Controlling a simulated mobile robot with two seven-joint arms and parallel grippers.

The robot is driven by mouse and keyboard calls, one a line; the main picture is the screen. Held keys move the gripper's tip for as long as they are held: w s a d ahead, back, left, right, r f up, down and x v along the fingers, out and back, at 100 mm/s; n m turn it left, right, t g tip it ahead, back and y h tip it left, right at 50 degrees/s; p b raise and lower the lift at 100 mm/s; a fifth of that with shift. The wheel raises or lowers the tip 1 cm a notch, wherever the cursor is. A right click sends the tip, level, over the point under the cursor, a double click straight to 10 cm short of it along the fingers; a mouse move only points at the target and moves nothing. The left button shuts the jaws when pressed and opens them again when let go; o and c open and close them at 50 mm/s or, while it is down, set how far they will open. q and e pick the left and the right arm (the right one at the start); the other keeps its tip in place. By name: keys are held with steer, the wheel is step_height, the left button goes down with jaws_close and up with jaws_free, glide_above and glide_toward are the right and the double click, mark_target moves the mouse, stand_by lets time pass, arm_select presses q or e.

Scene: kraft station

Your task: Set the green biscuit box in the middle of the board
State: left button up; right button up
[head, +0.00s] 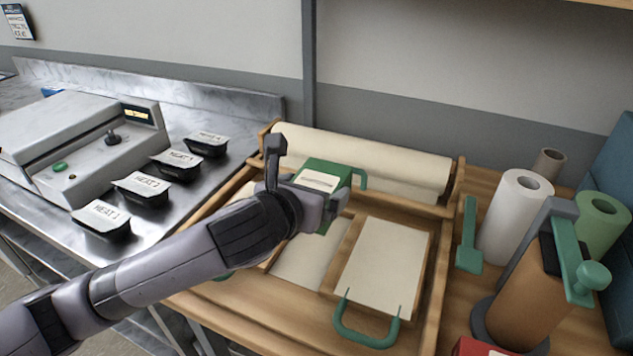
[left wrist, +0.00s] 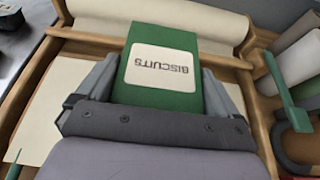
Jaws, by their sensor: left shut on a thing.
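The green biscuit box (head: 328,173) with a cream label is in my left gripper (head: 314,184). In the left wrist view the box (left wrist: 158,92) sits between the two fingers, its label reading "BISCUITS" upside down. It is over the rear of the wooden station (head: 275,304), in front of the paper roll. I cannot tell whether its underside touches anything. A wooden-framed board (head: 385,268) with a cream face and green handle is to the front right of the box. A cream sheet (head: 305,262) lies left of it, partly hidden by my arm. My right gripper is out of view.
The paper roll (head: 370,162) spans the station's back. Several black trays (head: 140,188) stand on the metal counter beside a grey machine (head: 80,140). At right are a green scraper-like tool (head: 469,240), a white roll (head: 515,215) and a brown cylinder (head: 530,285) with a green handle.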

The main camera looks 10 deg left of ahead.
arm_select(q)
steer(key=shift+s+f, duration=0.15)
steer(key=shift+f, duration=0.3)
steer(key=shift+f+b, duration=0.4)
steer(key=shift+f, duration=3.65)
steer(key=o, duration=0.8)
steer(key=shift+f, duration=0.1)
steer(key=shift+v, duration=3.55)
